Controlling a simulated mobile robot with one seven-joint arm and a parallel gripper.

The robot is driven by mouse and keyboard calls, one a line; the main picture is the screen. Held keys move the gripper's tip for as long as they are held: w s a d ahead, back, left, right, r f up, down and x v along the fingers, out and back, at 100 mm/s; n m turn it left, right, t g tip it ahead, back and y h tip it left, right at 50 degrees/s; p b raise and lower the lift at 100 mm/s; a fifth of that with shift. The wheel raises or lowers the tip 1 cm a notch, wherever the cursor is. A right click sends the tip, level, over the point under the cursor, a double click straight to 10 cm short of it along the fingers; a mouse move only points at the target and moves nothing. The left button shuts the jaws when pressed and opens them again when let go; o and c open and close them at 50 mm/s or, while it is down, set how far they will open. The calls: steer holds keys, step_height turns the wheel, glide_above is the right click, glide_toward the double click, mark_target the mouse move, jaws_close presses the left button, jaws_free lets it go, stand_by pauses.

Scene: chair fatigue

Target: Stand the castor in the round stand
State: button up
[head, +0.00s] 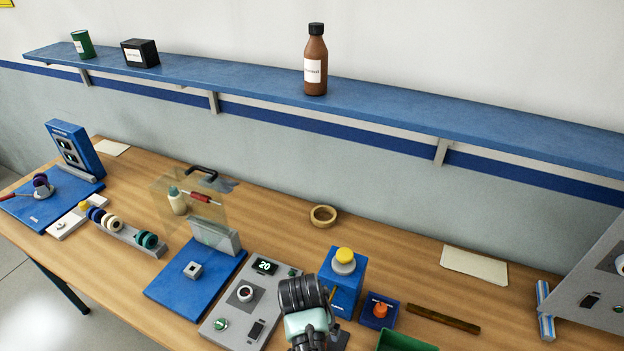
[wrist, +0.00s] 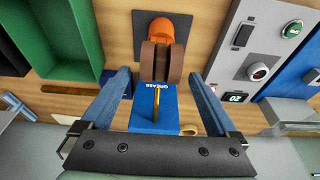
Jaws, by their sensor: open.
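The castor, with a brown wheel (wrist: 161,63) and an orange body (wrist: 160,27), is on a dark square pad (wrist: 183,40) in the wrist view. My gripper (wrist: 157,77) is open and holds nothing. Its two blue-grey fingers are apart, one on each side of the castor's wheel in the picture; I cannot tell whether the wheel is between the tips or beyond them. In the head view my arm hides the castor. A tan ring (head: 323,216) lies on the bench near the wall and looks like the round stand.
A blue grease block (head: 346,285) with a yellow top stands close beside my arm. A grey control box (head: 245,296) is left of my arm. A small blue box with an orange knob (head: 380,310) and a green bin (head: 407,341) are on the right. Bench around the ring is clear.

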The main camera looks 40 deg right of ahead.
steer(key=b+v, duration=0.2)
steer(key=v, duration=0.9)
steer(key=shift+r, duration=0.1)
steer(key=w+a+r+n+t+h+b, duration=0.1)
steer(key=w+a+r+n+t+b, duration=0.25)
steer(key=w+r+t, duration=0.55)
steer(key=w+a+r+n+t+h+b, duration=0.2)
steer(key=w+a+r+n+t, duration=0.3)
steer(key=r, duration=0.7)
steer(key=s+a+r+n+t+y+b, duration=0.1)
steer(key=a+r+t, duration=0.25)
steer(key=r, duration=0.45)
steer(key=s+a+r+n+t+y+b, duration=0.1)
steer(key=s+a+r+t, duration=0.15)
steer(key=a+r, duration=0.4)
steer(key=s+a+r+n+t+y+b, duration=0.1)
steer(key=s+a+r+n+t+y, duration=0.2)
steer(key=s+r, duration=0.6)
step_height(320, 180, up, 2)
steer(key=a+t, duration=0.2)
steer(key=t, duration=0.1)
steer(key=shift+a+r+y+b, duration=0.2)
steer(key=shift+y+b, duration=0.1)
steer(key=shift+b, duration=0.1)
